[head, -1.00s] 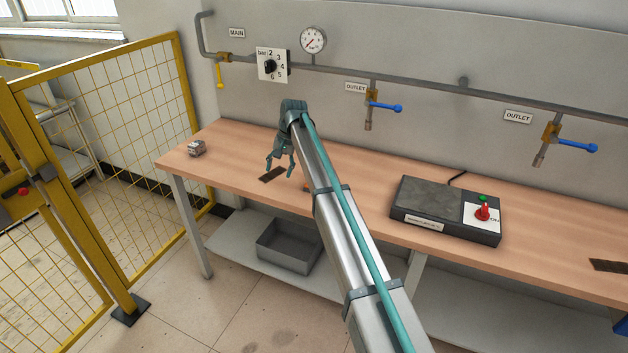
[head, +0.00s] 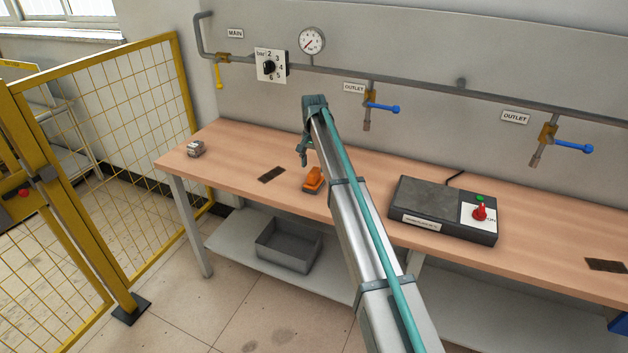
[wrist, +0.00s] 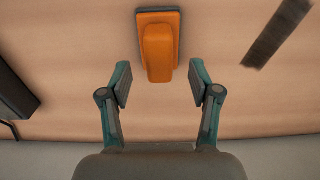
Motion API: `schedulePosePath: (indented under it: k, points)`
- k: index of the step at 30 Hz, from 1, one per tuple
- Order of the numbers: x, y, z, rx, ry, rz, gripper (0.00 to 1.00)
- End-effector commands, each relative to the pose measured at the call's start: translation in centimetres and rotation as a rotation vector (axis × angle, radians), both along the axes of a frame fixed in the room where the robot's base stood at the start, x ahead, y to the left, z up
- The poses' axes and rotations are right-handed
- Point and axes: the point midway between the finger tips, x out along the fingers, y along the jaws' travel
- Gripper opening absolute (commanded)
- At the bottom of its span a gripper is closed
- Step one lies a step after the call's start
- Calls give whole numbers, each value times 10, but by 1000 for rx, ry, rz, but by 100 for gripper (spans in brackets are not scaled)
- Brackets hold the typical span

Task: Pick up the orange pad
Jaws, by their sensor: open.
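The orange pad (head: 313,179) lies on the wooden bench top, close to the front edge. In the head view my arm passes just right of it. My gripper (head: 303,158) is above the bench, just behind and left of the pad in the picture. In the wrist view the orange pad (wrist: 158,45), a block on a dark-edged base, lies between and beyond the two fingertips. My gripper (wrist: 158,85) is open and empty there, with its fingers apart from the pad.
A dark strip (head: 271,174) lies left of the pad, and a small grey block (head: 196,149) sits at the bench's left end. A black heater box (head: 428,205) with a red knob stands to the right. A yellow mesh fence (head: 120,120) is at left. A grey bin (head: 287,247) sits below.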

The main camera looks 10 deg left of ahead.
Motion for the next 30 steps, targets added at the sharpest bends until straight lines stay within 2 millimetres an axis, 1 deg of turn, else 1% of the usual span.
schedulePosePath:
  k: [6,9,12,16,17,18,26,27,28,30]
  points:
    - [-1,-2,-29,0,2,0,62]
    - [-1,-1,-39,0,2,0,62]
    - [0,-1,-42,0,0,0,62]
    - [0,-1,-42,0,0,0,62]
    - [0,-1,-42,0,0,0,61]
    - [0,-1,-42,0,0,0,54]
    - [0,-1,-42,0,1,0,11]
    - [0,-1,-42,0,1,0,4]
    - [0,-1,-42,0,1,0,0]
    - [0,-1,-42,0,1,0,0]
